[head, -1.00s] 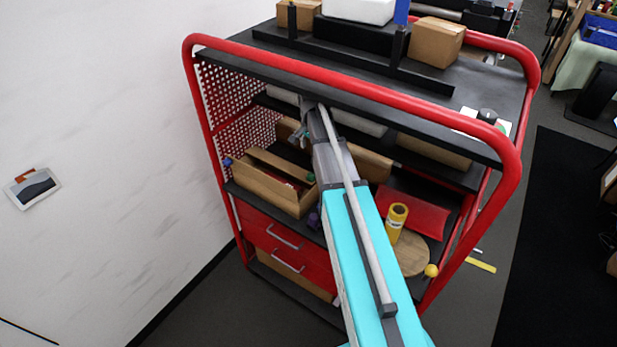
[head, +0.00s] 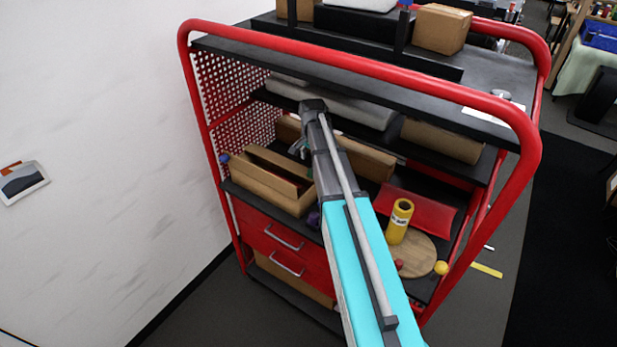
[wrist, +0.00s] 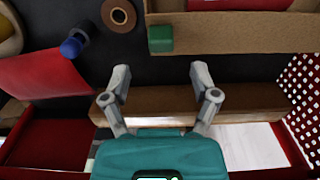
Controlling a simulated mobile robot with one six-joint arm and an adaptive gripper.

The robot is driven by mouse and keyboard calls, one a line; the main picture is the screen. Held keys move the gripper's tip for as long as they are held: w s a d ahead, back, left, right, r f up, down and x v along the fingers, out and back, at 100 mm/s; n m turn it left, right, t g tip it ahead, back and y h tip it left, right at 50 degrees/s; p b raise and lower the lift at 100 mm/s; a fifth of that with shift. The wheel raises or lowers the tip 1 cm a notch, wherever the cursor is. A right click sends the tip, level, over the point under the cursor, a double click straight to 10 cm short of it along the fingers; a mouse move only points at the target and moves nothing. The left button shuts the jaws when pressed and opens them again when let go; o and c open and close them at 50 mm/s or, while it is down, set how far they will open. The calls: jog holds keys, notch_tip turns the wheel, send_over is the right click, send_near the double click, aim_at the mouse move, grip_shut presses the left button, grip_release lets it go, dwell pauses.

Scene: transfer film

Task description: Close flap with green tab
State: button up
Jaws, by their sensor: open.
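The green tab (wrist: 160,39) shows in the wrist view on the near edge of an open cardboard box (wrist: 230,30). The same box (head: 262,185) stands on the trolley's middle shelf in the head view, with red inside. In the head view my gripper (head: 300,148) is small and partly hidden, behind the box.
A long brown box (wrist: 240,100) lies under my fingers in the wrist view. A blue knob (wrist: 72,46) and a tape roll (wrist: 118,14) are to the left. The trolley's top shelf (head: 340,68) overhangs. A yellow cylinder (head: 400,220) stands on a round board (head: 418,257).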

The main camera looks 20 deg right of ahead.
jog(key=shift+f+b, duration=2.7)
jog(key=shift+f, duration=0.35)
grip_shut()
